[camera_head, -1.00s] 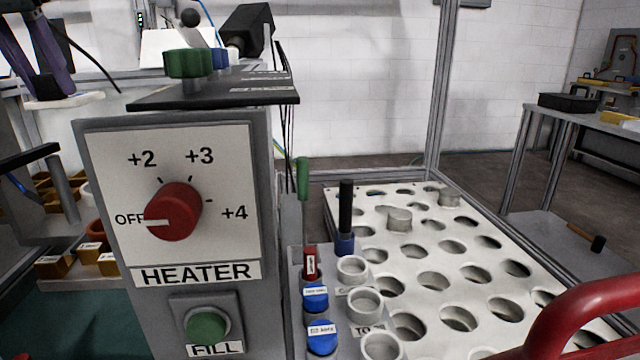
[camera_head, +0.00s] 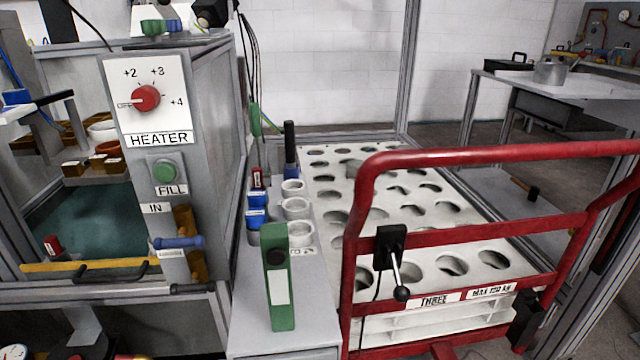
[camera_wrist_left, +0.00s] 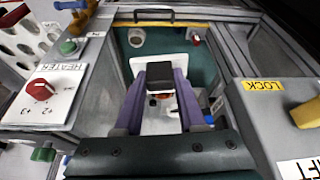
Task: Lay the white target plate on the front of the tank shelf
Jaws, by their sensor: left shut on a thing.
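In the left wrist view, my left gripper (camera_wrist_left: 160,98) has two purple fingers that point down over the teal-floored tank (camera_wrist_left: 207,66). It is shut on the white target plate (camera_wrist_left: 178,63), which lies flat beyond and between the fingers. A dark block and an orange-red spot show between the fingertips, and the fingers hide part of the plate. In the head view, the tank (camera_head: 85,215) is at the left, with a shelf (camera_head: 125,174) inside its back part that bears small orange boxes. I cannot make out the left gripper or plate in the head view. My right gripper is in neither view.
The heater panel (camera_head: 150,100) with its red knob stands right of the tank opening. A yellow bar (camera_head: 85,265) runs along the tank's front edge. A red cart frame (camera_head: 470,235) stands before a white holed plate (camera_head: 320,185). A LOCK label (camera_wrist_left: 263,85) is at the wrist view's right.

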